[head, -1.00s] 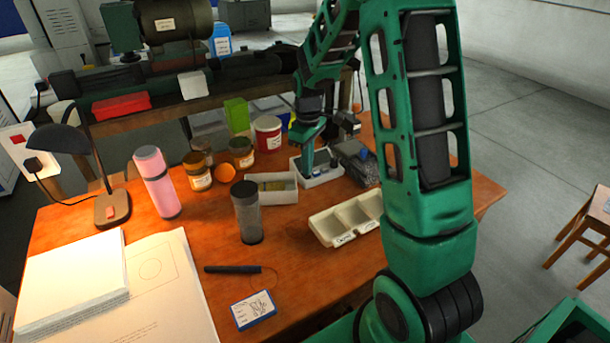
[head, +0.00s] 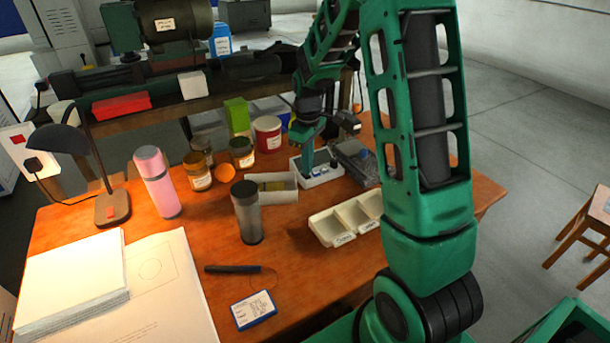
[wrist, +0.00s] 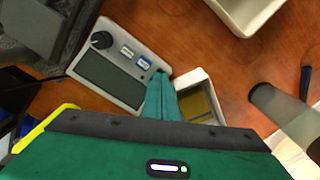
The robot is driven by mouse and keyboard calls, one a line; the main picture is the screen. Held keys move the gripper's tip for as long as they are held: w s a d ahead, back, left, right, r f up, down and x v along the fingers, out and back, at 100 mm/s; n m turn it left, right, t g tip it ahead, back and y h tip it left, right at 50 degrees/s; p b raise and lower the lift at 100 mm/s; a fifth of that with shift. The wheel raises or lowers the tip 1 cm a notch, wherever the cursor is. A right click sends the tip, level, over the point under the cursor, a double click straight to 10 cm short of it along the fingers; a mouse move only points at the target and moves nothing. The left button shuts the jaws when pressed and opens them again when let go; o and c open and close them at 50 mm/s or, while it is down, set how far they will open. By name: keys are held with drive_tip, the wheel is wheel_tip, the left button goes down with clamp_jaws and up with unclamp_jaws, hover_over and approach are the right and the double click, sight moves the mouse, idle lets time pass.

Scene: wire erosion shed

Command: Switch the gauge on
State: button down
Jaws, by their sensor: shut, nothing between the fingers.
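The gauge (wrist: 119,62) looks like a flat pale box with a dark knob (wrist: 101,40), a grey display panel (wrist: 108,80) and small labelled controls (wrist: 143,63) in the wrist view. In the head view the gauge (head: 322,178) lies on the table, partly hidden by my gripper. My gripper (wrist: 160,80) is shut and empty. Its tips are at the gauge's edge beside the controls, close to one corner. My gripper (head: 307,168) points down there in the head view too. I cannot tell whether the tips touch the gauge.
An open white box (head: 283,196) with yellowish contents sits close beside the gauge. A dark grey item (head: 355,160) stands on its other side. A compartment tray (head: 329,230) and a dark grey cylinder (head: 247,215) are nearer. Jars (head: 198,172) stand to the left.

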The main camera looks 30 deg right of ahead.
drive_tip(key=shift+f, duration=0.6)
idle(0.4)
drive_tip(key=shift+r, duration=0.1)
wheel_tip(320, 180, up, 7)
idle(0.9)
idle(0.4)
drive_tip(key=s+d+r+m, duration=0.2)
drive_tip(key=s+r+m, duration=0.1)
drive_tip(key=s, duration=0.6)
drive_tip(key=s+d+r+m, duration=0.1)
drive_tip(key=s+r+m, duration=0.25)
drive_tip(key=s, duration=0.45)
drive_tip(key=s+m, duration=0.6)
drive_tip(key=s, duration=1)
drive_tip(key=shift+s+a, duration=0.4)
